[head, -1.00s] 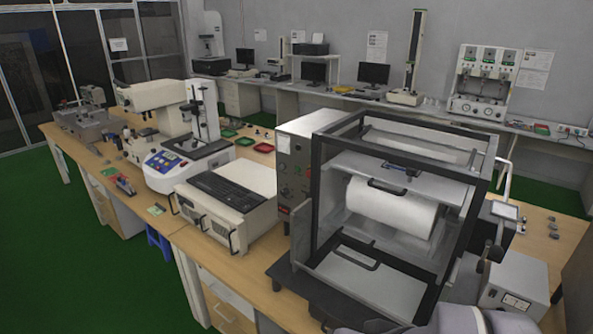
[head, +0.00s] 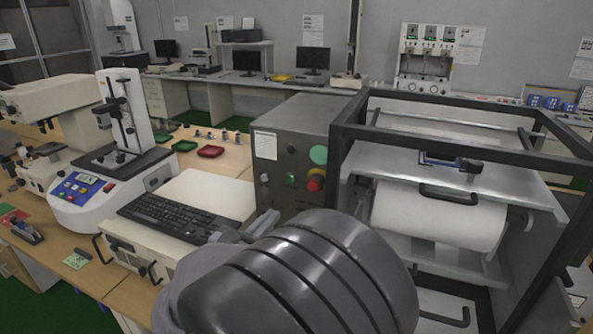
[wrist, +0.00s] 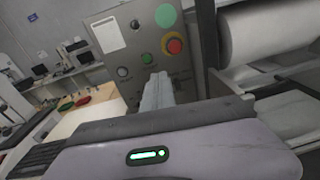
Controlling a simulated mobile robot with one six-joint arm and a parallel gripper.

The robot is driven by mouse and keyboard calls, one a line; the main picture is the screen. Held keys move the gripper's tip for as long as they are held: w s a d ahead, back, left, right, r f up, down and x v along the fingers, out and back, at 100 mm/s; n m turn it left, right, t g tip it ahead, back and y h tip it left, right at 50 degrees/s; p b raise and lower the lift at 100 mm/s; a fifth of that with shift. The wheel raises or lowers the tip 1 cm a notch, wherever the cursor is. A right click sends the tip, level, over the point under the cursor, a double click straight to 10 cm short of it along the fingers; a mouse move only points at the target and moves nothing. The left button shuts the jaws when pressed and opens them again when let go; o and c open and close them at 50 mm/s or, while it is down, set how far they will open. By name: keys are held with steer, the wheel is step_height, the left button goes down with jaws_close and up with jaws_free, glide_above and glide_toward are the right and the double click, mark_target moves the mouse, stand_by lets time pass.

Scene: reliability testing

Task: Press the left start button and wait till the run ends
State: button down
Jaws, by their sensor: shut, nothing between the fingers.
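The grey control box (head: 285,215) stands left of the black-framed machine. Its front has a small green button (head: 291,179), a grey button (head: 264,180) to the left and a red mushroom button (head: 315,180) on yellow to the right. The wrist view also shows the green button (wrist: 147,58), grey button (wrist: 122,72) and red button (wrist: 174,46). My gripper (wrist: 158,80) is shut and empty, its tips just below the green button in that view; I cannot tell the gap. In the head view my gripper (head: 266,220) shows low before the box, partly hidden by my arm.
The black-framed machine (head: 345,140) with a white roller (head: 435,215) stands right of the box. A keyboard (head: 165,214) on a white case lies left. A microscope-like tester (head: 120,175) and red and green trays stand beyond.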

steer(key=w+a+n, duration=0.1)
steer(key=a, duration=0.2)
steer(key=b, duration=0.4)
glide_toward(290, 180)
steer(key=shift+t+y, duration=0.4)
steer(key=x, duration=0.5)
steer(key=shift+w+d+f, duration=0.2)
steer(key=shift+d+f, duration=0.1)
steer(key=shift+d, duration=0.1)
steer(key=shift+w+d+r, duration=0.15)
steer(key=shift+w+d, duration=0.05)
steer(key=shift+w, duration=0.35)
